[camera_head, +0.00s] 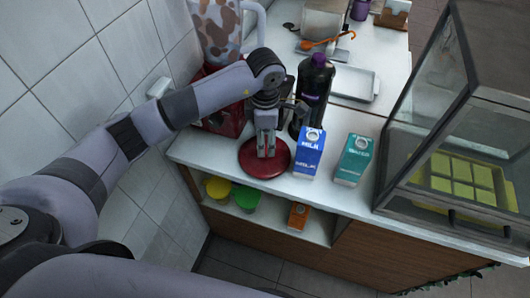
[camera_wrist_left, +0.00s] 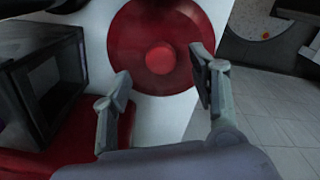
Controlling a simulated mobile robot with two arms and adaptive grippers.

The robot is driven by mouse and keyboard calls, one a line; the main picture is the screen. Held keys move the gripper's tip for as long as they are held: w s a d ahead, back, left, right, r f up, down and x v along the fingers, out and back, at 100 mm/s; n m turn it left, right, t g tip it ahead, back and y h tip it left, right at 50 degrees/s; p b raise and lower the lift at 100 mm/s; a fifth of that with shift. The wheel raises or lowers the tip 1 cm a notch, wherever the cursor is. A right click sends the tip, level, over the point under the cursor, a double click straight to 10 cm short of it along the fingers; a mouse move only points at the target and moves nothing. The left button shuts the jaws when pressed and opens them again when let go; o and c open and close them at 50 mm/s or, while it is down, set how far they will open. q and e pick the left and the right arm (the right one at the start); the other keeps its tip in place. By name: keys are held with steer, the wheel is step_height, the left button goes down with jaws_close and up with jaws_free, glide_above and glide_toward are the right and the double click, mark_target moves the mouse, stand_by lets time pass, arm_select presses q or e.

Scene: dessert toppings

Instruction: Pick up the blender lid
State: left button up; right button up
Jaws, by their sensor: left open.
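The blender lid is a dark red disc (camera_head: 279,163) with a small raised knob, lying flat on the white counter near its front edge. In the left wrist view the lid (camera_wrist_left: 130,60) shows whole, with its round knob in the middle. My left gripper (camera_head: 267,152) points down over the lid. In the left wrist view its two fingers (camera_wrist_left: 162,85) are spread apart, with the knob lying between and beyond the fingertips. I cannot tell whether the fingers touch the lid. My right gripper is not in view.
The blender (camera_head: 215,40) with its red base stands behind my left arm. A dark bottle (camera_head: 316,85), a blue milk carton (camera_head: 308,155) and a teal carton (camera_head: 353,162) stand right of the lid. A glass case (camera_head: 425,120) is further right. Tubs sit on the shelf below.

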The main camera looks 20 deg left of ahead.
arm_select(q)
steer(key=shift+f+p, duration=0.6)
steer(key=shift+f, duration=1.4)
steer(key=shift+c, duration=0.4)
steer(key=c, duration=1.2)
